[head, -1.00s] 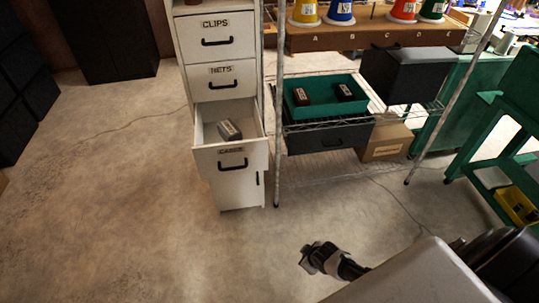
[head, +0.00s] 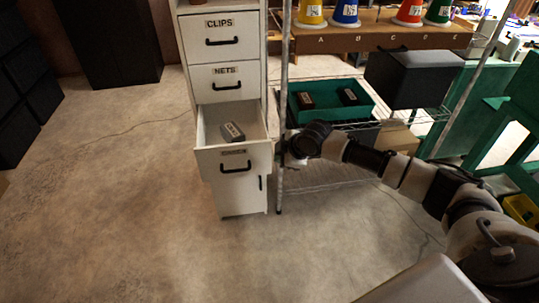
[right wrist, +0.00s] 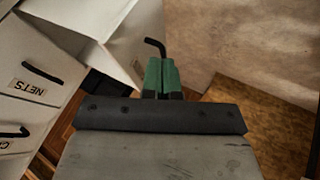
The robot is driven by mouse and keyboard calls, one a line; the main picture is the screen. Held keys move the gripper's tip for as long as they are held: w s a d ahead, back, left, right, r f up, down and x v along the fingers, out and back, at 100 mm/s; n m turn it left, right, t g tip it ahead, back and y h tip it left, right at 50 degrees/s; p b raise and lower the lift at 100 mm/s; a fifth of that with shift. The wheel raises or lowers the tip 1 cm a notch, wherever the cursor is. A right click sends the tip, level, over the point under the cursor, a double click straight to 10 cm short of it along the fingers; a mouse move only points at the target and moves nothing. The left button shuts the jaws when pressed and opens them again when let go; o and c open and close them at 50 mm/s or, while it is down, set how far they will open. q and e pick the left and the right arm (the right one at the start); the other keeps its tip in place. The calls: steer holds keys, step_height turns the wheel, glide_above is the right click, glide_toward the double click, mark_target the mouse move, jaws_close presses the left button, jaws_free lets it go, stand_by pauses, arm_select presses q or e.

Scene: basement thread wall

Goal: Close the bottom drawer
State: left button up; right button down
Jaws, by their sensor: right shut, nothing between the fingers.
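The bottom drawer (head: 234,159) of the white cabinet stands pulled out, with a black handle on its front and a label that I cannot read clearly. A dark box with a pale label (head: 232,132) lies inside it. My right gripper (head: 287,153) is at the right of the drawer front, beside the rack post; whether it touches the drawer I cannot tell. In the right wrist view its green fingers (right wrist: 161,74) are shut together and empty, just below the drawer's black handle (right wrist: 155,47) in the picture. My left gripper is not in view.
Above are shut drawers marked CLIPS (head: 222,40) and NETS (head: 226,82). A wire rack with a metal post (head: 281,185) stands right of the cabinet, holding a green tray (head: 331,112) and a dark bin (head: 412,80). The floor (head: 120,210) in front and left is clear.

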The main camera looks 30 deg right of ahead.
mark_target(263, 158)
steer(key=w+f, duration=0.1)
steer(key=w, duration=0.1)
steer(key=w+f, duration=0.2)
steer(key=w+f+b, duration=0.1)
steer(key=w+f, duration=0.1)
steer(key=shift+w+a, duration=0.2)
steer(key=shift+a, duration=0.1)
steer(key=shift+w+d, duration=0.15)
steer(key=shift+w, duration=0.35)
